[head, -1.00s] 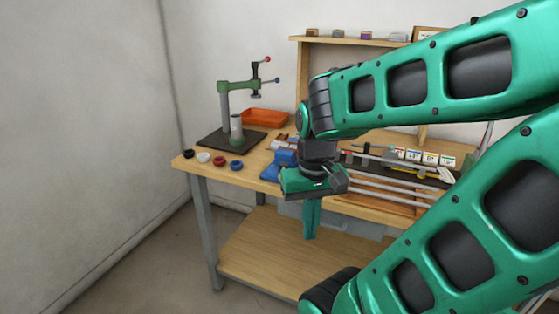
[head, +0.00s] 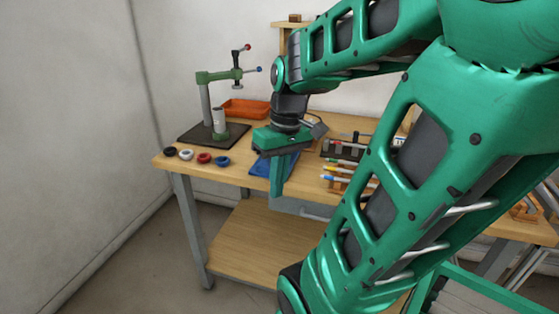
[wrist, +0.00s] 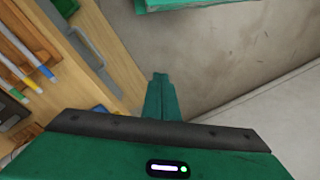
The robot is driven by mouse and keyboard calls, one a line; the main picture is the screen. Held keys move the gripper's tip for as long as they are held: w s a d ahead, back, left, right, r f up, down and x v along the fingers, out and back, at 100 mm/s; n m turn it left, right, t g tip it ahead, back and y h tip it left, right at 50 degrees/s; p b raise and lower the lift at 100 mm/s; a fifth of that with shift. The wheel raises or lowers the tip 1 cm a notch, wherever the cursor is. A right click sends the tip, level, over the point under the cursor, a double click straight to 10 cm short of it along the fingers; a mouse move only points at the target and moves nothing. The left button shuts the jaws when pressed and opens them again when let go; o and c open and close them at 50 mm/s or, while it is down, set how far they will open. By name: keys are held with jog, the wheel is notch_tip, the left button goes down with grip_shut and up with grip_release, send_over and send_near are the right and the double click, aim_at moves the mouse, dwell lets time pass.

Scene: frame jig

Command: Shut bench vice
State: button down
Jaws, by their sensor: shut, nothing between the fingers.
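The bench vice is the blue body (head: 260,167) near the front edge of the bench in the head view. It is mostly hidden behind my gripper, so its jaws and handle cannot be made out. My gripper (head: 277,194) points down in front of it, at the bench's front edge, with its green fingers shut and empty. I cannot tell whether it touches the vice. In the wrist view the shut fingers (wrist: 160,78) stand over the floor, beside the bench edge, and the vice is not recognisable.
The wooden bench (head: 190,171) carries a green drill-press-like stand (head: 205,104), an orange tray (head: 246,108) and several small rings, including a red one (head: 204,158). Pens in a rack (head: 337,172) lie right of my gripper. A lower shelf (head: 245,235) and open floor lie below.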

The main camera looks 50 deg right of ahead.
jog(key=w+d+r+n+t, duration=0.1)
jog(key=d+r+n, duration=0.1)
jog(key=d+n, duration=0.3)
jog(key=w+d+r+n+y, duration=0.1)
jog(key=w+d+r+n, duration=0.15)
jog(key=d, duration=0.45)
jog(key=w+d+r+n+t, duration=0.1)
jog(key=d+r+n, duration=0.25)
jog(key=d, duration=0.25)
jog(key=shift+w+a+r+x, duration=0.15)
jog(key=shift+w+a+x, duration=0.15)
jog(key=shift+x, duration=1.75)
jog(key=shift+w+a+r+x, duration=0.1)
jog(key=shift+w+a+x, duration=0.2)
jog(key=shift+x, duration=1.8)
jog(key=shift+w+a+r+x, duration=0.2)
jog(key=shift+a+x, duration=0.2)
jog(key=shift+x, duration=1.65)
jog(key=shift+s+d, duration=0.1)
